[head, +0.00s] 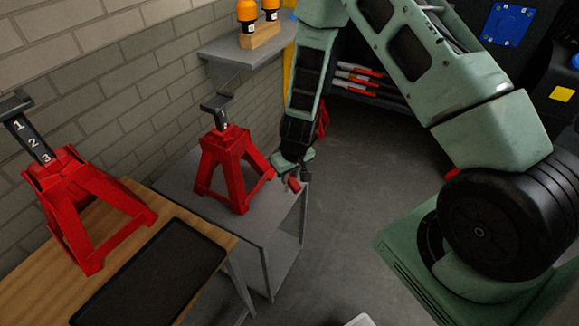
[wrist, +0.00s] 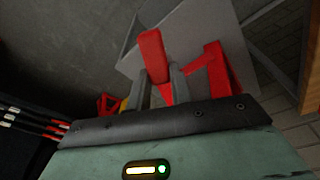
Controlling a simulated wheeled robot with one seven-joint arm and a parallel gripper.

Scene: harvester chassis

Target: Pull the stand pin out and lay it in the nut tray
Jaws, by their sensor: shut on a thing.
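My gripper (head: 298,181) is shut on the red stand pin (wrist: 153,58), whose thick red grip stands up between the two grey fingers in the wrist view. In the head view the pin shows as a small red piece beside the right edge of the grey cabinet top. A red jack stand (head: 229,165) stands upright on that cabinet, just left of my gripper; part of it also shows in the wrist view (wrist: 216,68). The pin looks apart from the stand in the head view. A flat black tray (head: 150,278) lies on the wooden bench; whether it is the nut tray is unclear.
Another red jack stand (head: 82,205), marked 1 2 3, stands on the wooden bench (head: 212,236) at left. The grey cabinet (head: 262,226) stands against the brick wall. A shelf (head: 240,47) above holds orange-capped bottles. The floor (head: 345,215) right of the cabinet is clear.

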